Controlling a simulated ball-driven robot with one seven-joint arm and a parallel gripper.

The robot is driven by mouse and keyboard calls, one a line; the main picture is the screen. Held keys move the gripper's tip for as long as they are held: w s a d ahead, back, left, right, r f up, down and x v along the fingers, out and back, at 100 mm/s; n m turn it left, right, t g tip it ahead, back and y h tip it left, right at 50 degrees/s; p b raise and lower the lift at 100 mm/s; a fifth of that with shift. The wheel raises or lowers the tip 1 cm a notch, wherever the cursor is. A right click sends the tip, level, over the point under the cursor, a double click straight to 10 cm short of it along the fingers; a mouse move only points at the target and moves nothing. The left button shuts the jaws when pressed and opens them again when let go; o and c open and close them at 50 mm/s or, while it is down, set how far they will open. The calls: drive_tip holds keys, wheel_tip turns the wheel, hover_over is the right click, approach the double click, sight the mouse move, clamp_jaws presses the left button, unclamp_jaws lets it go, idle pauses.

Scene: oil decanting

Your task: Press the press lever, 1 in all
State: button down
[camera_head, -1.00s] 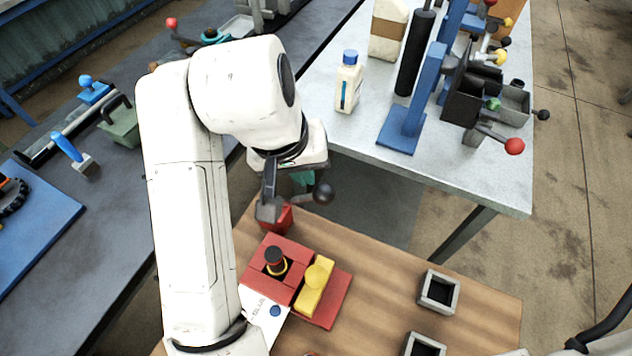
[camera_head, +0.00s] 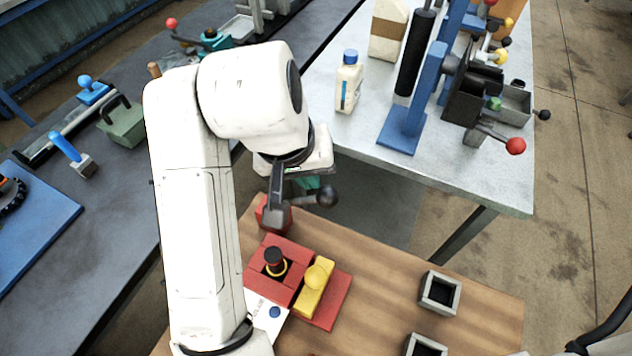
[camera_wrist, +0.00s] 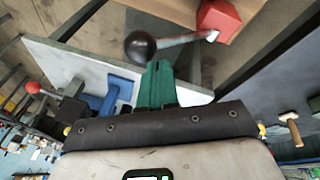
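A lever with a black ball knob (camera_head: 326,195) on a short grey rod stands by a red block (camera_head: 262,213) at the back of the wooden table. I take it for the press lever. In the wrist view the black ball (camera_wrist: 140,46) lies just beyond my fingertips, its rod running right to the red block (camera_wrist: 219,18). My gripper (camera_wrist: 157,72) has green fingers, which look closed together with nothing between them. In the head view only a bit of my gripper (camera_head: 306,182) shows, under my wrist and beside the ball. I cannot tell whether they touch.
A red fixture (camera_head: 325,310) with a black knob and a yellow bar sits just in front. Two grey square cups (camera_head: 440,291) stand to the right. A grey table with a blue stand (camera_head: 403,130) and bottle (camera_head: 348,82) is behind.

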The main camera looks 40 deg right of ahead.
drive_tip(key=s+d+f+b, duration=0.2)
drive_tip(key=s+f+b, duration=0.1)
drive_tip(key=s+f, duration=0.2)
drive_tip(key=shift+b, duration=0.35)
idle(6.5)
